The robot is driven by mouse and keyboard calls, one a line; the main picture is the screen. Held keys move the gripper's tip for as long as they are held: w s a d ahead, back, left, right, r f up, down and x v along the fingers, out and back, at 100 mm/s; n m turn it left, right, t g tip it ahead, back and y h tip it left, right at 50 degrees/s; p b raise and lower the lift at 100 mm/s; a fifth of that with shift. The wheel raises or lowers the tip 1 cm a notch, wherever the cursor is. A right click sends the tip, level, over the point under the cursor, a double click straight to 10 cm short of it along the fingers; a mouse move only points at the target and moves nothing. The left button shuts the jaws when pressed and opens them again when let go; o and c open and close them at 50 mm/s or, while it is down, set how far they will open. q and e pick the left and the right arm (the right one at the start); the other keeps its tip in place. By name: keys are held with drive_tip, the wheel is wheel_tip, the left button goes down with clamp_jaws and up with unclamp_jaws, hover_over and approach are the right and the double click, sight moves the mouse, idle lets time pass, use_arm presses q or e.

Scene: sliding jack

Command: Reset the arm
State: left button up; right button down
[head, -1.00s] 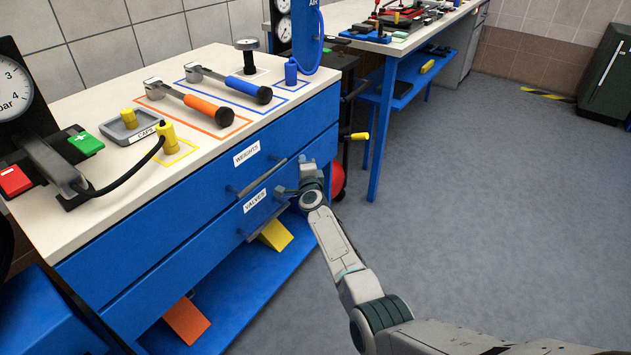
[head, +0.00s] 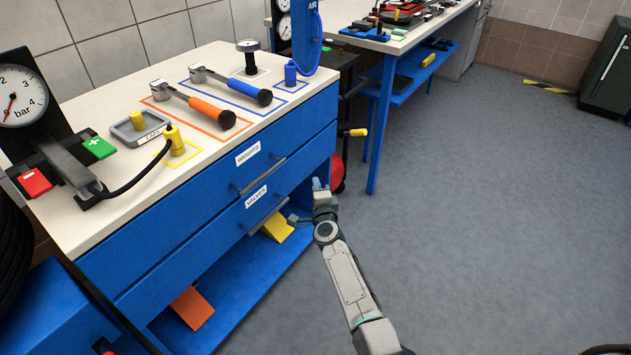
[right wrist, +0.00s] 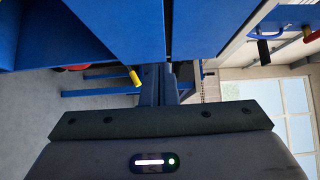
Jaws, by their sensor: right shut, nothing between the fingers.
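My right arm reaches up from the bottom of the head view. Its gripper (head: 318,188) is shut and empty, beside the right end of the blue drawer cabinet (head: 160,245), below the upper drawer. In the right wrist view the shut fingers (right wrist: 168,85) point toward the blue cabinet front, with nothing held. Two drawers, labelled WEIGHTS (head: 247,153) and VALVES (head: 256,197), are closed. My left gripper is not in view.
The worktop holds an orange-handled tool (head: 212,112), a blue-handled tool (head: 250,90), a grey caps tray (head: 128,134) and a pressure gauge (head: 20,97). Yellow (head: 277,228) and orange (head: 192,308) wedges lie on the lower shelf. Open floor (head: 480,230) lies to the right.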

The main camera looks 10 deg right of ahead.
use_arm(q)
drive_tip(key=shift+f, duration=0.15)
use_arm(e)
drive_tip(key=shift+s, duration=0.2)
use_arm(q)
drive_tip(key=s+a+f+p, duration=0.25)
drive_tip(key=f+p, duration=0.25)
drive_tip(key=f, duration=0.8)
use_arm(e)
drive_tip(key=s+d+f+n+g+y, duration=0.2)
drive_tip(key=s+f+n+g, duration=0.7)
drive_tip(key=s+f, duration=1.55)
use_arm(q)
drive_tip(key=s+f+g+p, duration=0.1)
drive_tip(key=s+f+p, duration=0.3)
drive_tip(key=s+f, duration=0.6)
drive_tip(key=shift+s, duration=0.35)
use_arm(e)
drive_tip(key=s+d+f+n+g, duration=0.2)
drive_tip(key=s+d+f+n, duration=0.1)
drive_tip(key=s, duration=0.9)
drive_tip(key=s+d+f+n+g+h, duration=0.1)
drive_tip(key=s+d+f+n+g, duration=0.2)
drive_tip(key=s, duration=0.9)
drive_tip(key=s+d+f+n+g, duration=0.2)
drive_tip(key=s+d+f+n, duration=0.2)
drive_tip(key=s+f, duration=0.4)
drive_tip(key=s, duration=0.5)
drive_tip(key=shift+g+h, duration=0.3)
